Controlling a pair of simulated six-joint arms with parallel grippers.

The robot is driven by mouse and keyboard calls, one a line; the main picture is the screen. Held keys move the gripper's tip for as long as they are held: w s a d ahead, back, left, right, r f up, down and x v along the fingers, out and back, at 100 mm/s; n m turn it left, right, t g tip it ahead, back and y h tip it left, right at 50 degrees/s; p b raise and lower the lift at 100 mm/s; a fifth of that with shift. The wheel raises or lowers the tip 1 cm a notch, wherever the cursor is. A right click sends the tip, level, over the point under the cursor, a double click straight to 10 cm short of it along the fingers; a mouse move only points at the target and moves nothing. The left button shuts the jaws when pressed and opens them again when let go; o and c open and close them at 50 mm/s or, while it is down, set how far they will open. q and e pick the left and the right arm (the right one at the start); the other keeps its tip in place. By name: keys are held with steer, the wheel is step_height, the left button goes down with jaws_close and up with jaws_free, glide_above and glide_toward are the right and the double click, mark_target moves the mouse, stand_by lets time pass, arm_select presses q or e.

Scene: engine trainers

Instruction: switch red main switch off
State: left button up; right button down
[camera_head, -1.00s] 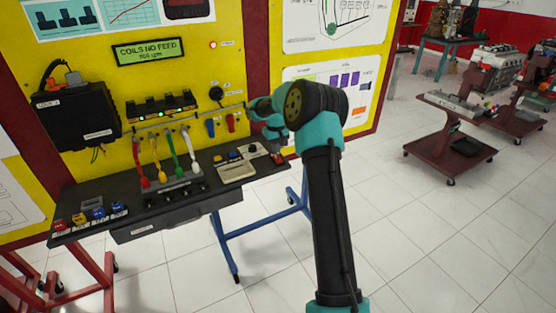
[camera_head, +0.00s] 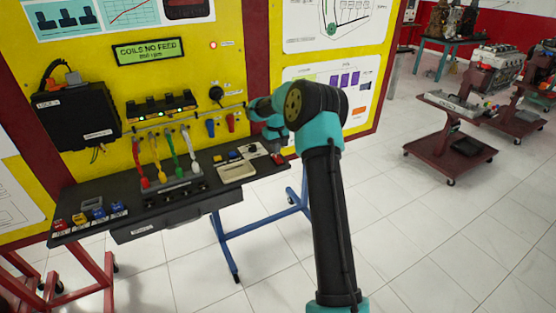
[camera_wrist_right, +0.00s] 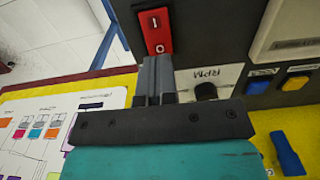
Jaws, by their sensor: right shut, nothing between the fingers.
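The red main switch (camera_wrist_right: 155,30) is a rocker marked I and O, set in the dark panel at the top of the right wrist view. In the head view it is a small red patch (camera_head: 279,158) at the right end of the bench, beside my arm. My right gripper (camera_wrist_right: 155,62) is shut and empty. Its fingertips are at the O end of the switch; I cannot tell whether they press on it. In the head view the fingers are largely hidden by my right wrist. My left gripper is not in view.
A black RPM knob (camera_wrist_right: 206,91) sits close beside the fingers, with blue (camera_wrist_right: 260,83) and yellow (camera_wrist_right: 296,81) buttons further right. The yellow board (camera_head: 150,90) stands behind the bench (camera_head: 130,205). Its display (camera_head: 149,51) reads COILS NO FEED.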

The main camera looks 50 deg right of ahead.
mark_target(275, 156)
steer(key=shift+f, duration=1.3)
stand_by(0.9)
steer(key=shift+r, duration=0.1)
steer(key=shift+r, duration=3.45)
steer(key=shift+a, duration=0.1)
